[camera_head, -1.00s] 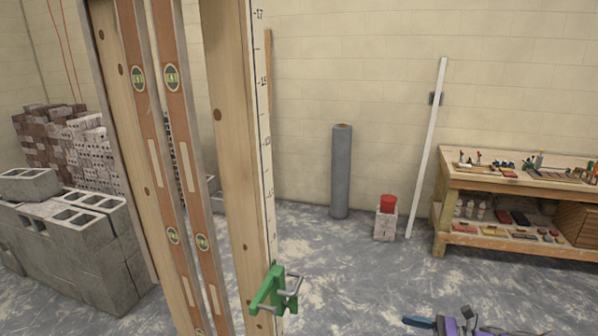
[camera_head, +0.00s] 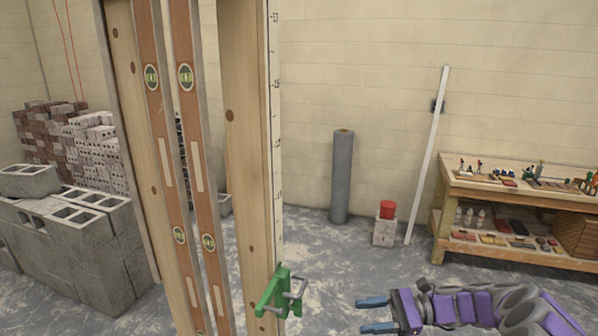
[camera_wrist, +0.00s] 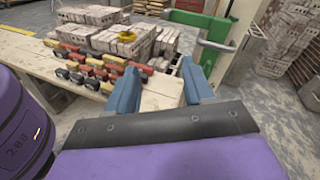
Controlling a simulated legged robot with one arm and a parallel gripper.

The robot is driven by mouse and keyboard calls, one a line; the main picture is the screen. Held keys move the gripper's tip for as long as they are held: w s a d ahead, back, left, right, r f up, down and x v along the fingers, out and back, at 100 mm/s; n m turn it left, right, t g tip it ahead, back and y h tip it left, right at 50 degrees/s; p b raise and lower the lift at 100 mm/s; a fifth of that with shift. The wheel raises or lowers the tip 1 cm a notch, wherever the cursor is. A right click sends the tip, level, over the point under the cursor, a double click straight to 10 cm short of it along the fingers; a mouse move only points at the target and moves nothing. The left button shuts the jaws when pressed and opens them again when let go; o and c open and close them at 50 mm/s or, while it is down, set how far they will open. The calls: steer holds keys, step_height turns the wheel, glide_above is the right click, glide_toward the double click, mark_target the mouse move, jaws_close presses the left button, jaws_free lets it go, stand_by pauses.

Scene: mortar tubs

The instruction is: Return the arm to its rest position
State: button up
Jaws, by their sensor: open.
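My gripper (camera_head: 375,315) is at the lower right of the head view, at the end of my purple arm. Its two blue fingers are apart and point left, with nothing between them. In the wrist view the blue fingers (camera_wrist: 160,90) are also spread. Beyond them, a pale block on a wooden surface shows through the gap. A green clamp (camera_head: 279,293) is on the upright wooden post, left of my gripper and apart from it. The green clamp also shows in the wrist view (camera_wrist: 205,27), beyond the fingers.
Two orange levels (camera_head: 202,170) stand against wooden posts at left. Grey blocks (camera_head: 70,250) are stacked further left. A workbench (camera_head: 480,192) with tools stands at back right. A grey roll (camera_head: 342,178) and a white pole (camera_head: 428,150) stand by the wall. The wrist view shows a wooden table (camera_wrist: 28,55) with bricks.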

steer(key=s+a+r+n+g+h, duration=0.2)
steer(key=s+a+n+h, duration=0.15)
steer(key=s, duration=0.25)
steer(key=s+a+r+n+g+h, duration=0.1)
steer(key=s+a+r+n+h, duration=0.15)
steer(key=s+a, duration=0.3)
steer(key=s+a+r+n+g+h, duration=0.2)
steer(key=s+a+r+n, duration=0.1)
steer(key=s, duration=0.3)
steer(key=s+d+f+n+t+h, duration=0.1)
steer(key=s+d+h, duration=0.3)
steer(key=s, duration=0.5)
steer(key=s+d+f+n+t+h, duration=0.2)
steer(key=s+d+f+n+h, duration=0.1)
steer(key=s, duration=0.5)
steer(key=d+n+h, duration=0.1)
steer(key=d+h, duration=0.1)
steer(key=d, duration=0.1)
steer(key=shift+s+f+n, duration=0.3)
steer(key=shift+s+f, duration=0.05)
steer(key=shift+f, duration=0.05)
